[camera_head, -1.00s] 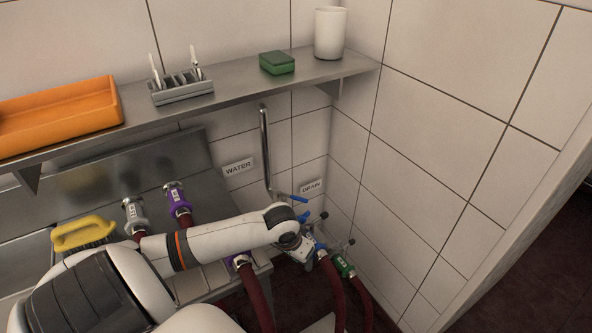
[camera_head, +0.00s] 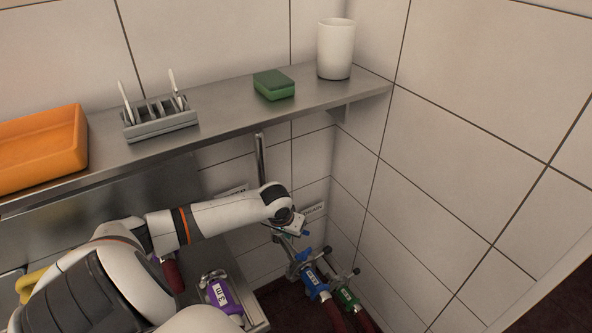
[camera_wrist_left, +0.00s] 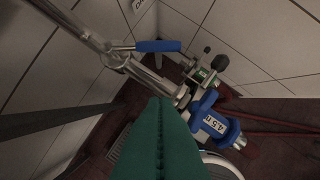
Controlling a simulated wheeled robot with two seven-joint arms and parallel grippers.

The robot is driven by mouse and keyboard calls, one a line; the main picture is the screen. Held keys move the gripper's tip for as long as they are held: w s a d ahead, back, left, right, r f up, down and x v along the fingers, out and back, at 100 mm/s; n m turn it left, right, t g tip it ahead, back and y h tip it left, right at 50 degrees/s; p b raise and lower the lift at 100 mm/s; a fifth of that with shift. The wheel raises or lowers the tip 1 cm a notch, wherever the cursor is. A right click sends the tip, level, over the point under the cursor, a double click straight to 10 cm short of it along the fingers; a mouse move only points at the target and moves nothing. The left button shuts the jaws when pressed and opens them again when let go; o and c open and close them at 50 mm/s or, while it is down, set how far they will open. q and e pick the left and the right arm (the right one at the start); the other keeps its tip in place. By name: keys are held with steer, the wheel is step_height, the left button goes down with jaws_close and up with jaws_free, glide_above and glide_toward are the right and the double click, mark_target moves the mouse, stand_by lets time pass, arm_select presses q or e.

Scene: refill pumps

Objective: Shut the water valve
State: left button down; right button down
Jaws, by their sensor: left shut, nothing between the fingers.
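The water valve's blue lever (camera_wrist_left: 157,46) shows in the left wrist view, on a metal pipe (camera_wrist_left: 82,28). The lever points right, at an angle to the pipe. Below it is a blue coupling (camera_wrist_left: 212,122) with a white label, which also shows in the head view (camera_head: 312,281). My left gripper (camera_head: 291,238) is at the pipe's lower end, above the blue coupling. Its green fingers (camera_wrist_left: 163,142) are shut and empty, and in the left wrist view they appear below the lever, apart from it. In the head view my wrist hides much of the valve.
A steel shelf (camera_head: 230,114) above my arm holds a green sponge (camera_head: 274,85), a white cup (camera_head: 336,50), a grey rack (camera_head: 160,122) and an orange tray (camera_head: 40,148). A purple coupling (camera_head: 222,294) lies left.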

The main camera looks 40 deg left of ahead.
arm_select(q)
steer(key=x, duration=0.7)
steer(key=shift+w+f, duration=0.25)
steer(key=shift+f, duration=0.05)
steer(key=shift+w+a, duration=0.2)
steer(key=shift+w, duration=0.3)
steer(key=shift+w+a, duration=0.2)
steer(key=shift+w, duration=0.35)
steer(key=shift+w+a+f, duration=0.15)
steer(key=shift+w+a, duration=0.1)
steer(key=shift+w, duration=0.4)
